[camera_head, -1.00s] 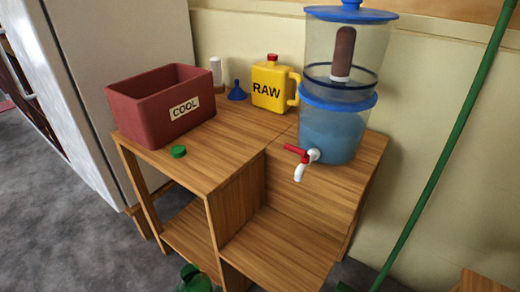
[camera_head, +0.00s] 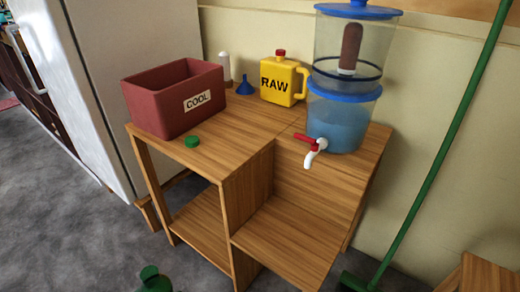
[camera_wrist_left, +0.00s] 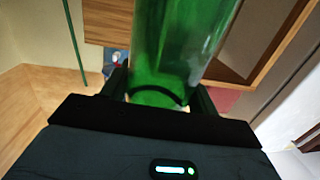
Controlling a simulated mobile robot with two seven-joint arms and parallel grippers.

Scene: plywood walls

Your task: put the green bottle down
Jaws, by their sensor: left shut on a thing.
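The green bottle (camera_wrist_left: 180,45) fills the upper middle of the left wrist view, between the two dark fingers of my left gripper (camera_wrist_left: 160,92). The gripper is shut on it. In the head view only the top of the bottle (camera_head: 152,280) shows at the bottom edge, in front of and below the table; the rest is cut off. My left gripper is outside the head view, and my right gripper is in neither view. A loose green cap (camera_head: 192,141) lies on the wooden table (camera_head: 235,148), in front of the red box.
The red COOL box (camera_head: 160,110), a white-capped container (camera_head: 224,66), a blue funnel (camera_head: 245,86), a yellow RAW jug (camera_head: 278,82) and a water dispenser (camera_head: 340,115) stand on the table. A lower shelf (camera_head: 285,240) is bare. A green pole (camera_head: 445,140) leans at right.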

